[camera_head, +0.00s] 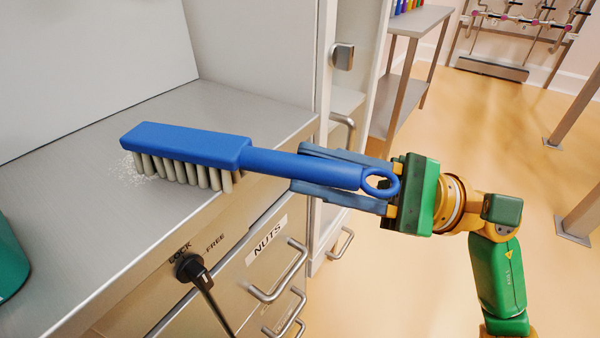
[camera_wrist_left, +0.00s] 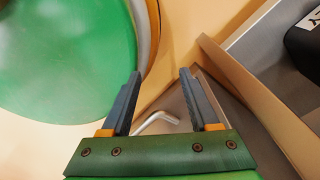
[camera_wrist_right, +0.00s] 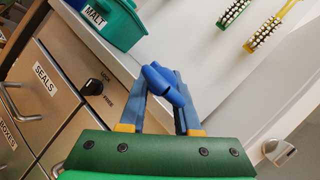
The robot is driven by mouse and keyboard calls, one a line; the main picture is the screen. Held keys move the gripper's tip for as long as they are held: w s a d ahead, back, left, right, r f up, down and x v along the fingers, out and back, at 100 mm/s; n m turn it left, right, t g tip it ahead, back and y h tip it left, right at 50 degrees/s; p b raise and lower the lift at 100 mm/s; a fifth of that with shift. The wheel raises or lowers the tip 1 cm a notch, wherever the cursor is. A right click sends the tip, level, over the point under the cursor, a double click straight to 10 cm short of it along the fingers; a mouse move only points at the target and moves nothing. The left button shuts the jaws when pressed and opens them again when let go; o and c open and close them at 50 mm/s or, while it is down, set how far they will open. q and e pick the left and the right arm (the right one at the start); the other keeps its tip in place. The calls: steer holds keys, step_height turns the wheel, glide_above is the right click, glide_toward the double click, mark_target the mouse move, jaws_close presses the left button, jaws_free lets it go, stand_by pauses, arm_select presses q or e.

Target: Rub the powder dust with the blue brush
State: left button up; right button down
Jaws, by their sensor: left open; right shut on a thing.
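The blue brush (camera_head: 190,145) is held over the steel counter, its pale bristles pointing down and its head to the left. White powder dust (camera_head: 128,172) is scattered on the counter around the bristles, partly hidden under the brush head. I cannot tell whether the bristles touch the counter. My right gripper (camera_head: 296,169) is shut on the brush handle, with the ring end beside its palm. The handle end also shows in the right wrist view (camera_wrist_right: 163,84). My left gripper (camera_wrist_left: 161,74) shows only in the left wrist view, open, with nothing between its fingers.
The steel counter (camera_head: 75,215) has a raised wall behind it. A green bin (camera_head: 10,258) stands at its left. A lock knob (camera_head: 188,268) and drawer handles (camera_head: 282,280) stick out at the front. Other brushes (camera_wrist_right: 275,27) show in the right wrist view.

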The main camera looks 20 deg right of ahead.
steer(key=shift+s+d+f, duration=0.1)
steer(key=shift+s+d, duration=0.05)
steer(key=shift+s, duration=0.05)
steer(key=shift+w+d+b, duration=0.35)
steer(key=shift+d, duration=0.15)
steer(key=shift+w, duration=0.25)
steer(key=shift+w+a, duration=0.9)
steer(key=shift+w, duration=0.3)
steer(key=shift+w+a+p, duration=0.3)
steer(key=shift+w+a, duration=0.15)
steer(key=shift+w, duration=0.25)
steer(key=shift+w+a+p, duration=0.25)
steer(key=shift+w+a, duration=0.15)
steer(key=shift+w, duration=0.25)
steer(key=shift+w+a, duration=0.55)
steer(key=shift+w, duration=0.2)
steer(key=shift+w+a, duration=0.5)
steer(key=shift+w, duration=0.25)
arm_select(q)
steer(key=shift+s+r, duration=0.1)
steer(key=shift+r, duration=0.05)
arm_select(e)
steer(key=shift+w+a+r, duration=0.2)
steer(key=shift+w+a, duration=0.6)
steer(key=shift+w, duration=0.25)
